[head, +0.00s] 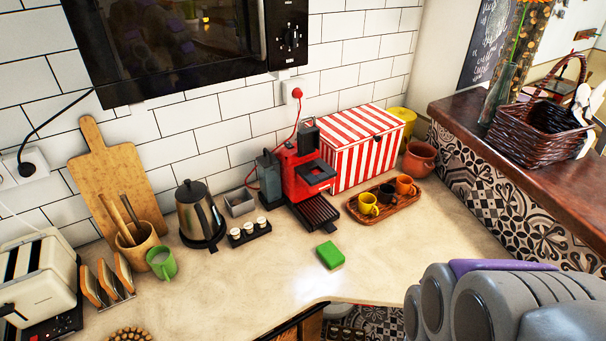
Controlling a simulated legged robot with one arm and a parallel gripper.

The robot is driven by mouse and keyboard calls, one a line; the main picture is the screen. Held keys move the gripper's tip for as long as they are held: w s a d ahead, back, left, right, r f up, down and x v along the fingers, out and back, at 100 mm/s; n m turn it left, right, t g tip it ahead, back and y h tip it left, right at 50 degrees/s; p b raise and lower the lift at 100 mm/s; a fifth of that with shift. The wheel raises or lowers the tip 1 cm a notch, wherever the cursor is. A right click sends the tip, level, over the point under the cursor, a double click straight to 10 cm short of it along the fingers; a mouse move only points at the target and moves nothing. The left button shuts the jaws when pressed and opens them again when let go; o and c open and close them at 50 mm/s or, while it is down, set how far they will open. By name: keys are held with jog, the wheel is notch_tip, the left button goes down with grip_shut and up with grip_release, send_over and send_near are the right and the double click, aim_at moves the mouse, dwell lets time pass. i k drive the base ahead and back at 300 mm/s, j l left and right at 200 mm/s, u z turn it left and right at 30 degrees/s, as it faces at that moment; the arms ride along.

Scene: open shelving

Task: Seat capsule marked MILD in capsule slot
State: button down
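Three small capsules with white tops stand in a row in a black holder (250,238) on the counter: a left one (235,232), a middle one (248,227) and a right one (261,221). Their markings are too small to read, so I cannot tell which is MILD. The red coffee machine (302,178) stands right of them, with a black drip tray (316,213) in front. I cannot make out its capsule slot clearly. Grey and purple parts of my arm show at the lower right. My gripper's fingers are not in view.
A kettle (199,212) and grey container (239,203) stand near the capsules. A green sponge (330,255) lies in front of the machine. A wooden tray (379,217) with cups and a striped box (365,150) are to the right. The counter's front middle is mostly clear.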

aim_at(304, 179)
jog(key=j+z, duration=0.85)
jog(key=j, duration=0.3)
